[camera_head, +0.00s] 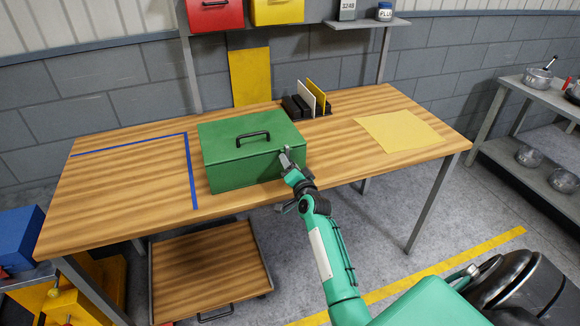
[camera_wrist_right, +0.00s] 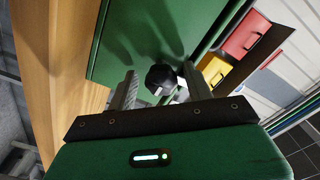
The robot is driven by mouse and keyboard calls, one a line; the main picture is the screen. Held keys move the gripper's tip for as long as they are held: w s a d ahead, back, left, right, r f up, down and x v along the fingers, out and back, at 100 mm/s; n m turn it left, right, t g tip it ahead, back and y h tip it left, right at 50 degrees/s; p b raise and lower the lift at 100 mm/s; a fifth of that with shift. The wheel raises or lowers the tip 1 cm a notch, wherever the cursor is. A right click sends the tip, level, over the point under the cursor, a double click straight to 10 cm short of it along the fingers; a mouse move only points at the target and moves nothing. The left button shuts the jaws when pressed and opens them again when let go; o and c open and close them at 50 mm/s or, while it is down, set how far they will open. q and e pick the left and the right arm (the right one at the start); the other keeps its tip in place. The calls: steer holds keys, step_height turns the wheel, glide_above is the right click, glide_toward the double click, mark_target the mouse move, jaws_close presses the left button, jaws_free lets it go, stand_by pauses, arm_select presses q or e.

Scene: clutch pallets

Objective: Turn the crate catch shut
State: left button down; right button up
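The green crate (camera_head: 240,165) stands on the wooden table, with a black handle on its closed lid. My right gripper (camera_head: 290,158) is at the crate's front face, near its right end, and covers the catch in the head view. In the right wrist view the catch's round black knob (camera_wrist_right: 161,77) lies between the two fingertips of my right gripper (camera_wrist_right: 158,90), in front of the green face. The fingers are apart, with a small gap showing beside the knob. A pale part shows just below the knob. My left gripper is not in view.
The table (camera_head: 120,205) has free room left of the crate, inside a blue tape line (camera_head: 191,170). A black rack (camera_head: 300,106) with upright panels stands behind the crate. A yellow sheet (camera_head: 400,131) lies to the right. A wooden-topped tray (camera_head: 208,270) is below the table.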

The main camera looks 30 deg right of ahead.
steer(key=shift+a, duration=0.15)
stand_by(0.3)
steer(key=shift+s, duration=0.1)
steer(key=shift+s+a+f, duration=0.1)
steer(key=shift+s, duration=0.15)
steer(key=b+v, duration=0.2)
steer(key=v, duration=1.1)
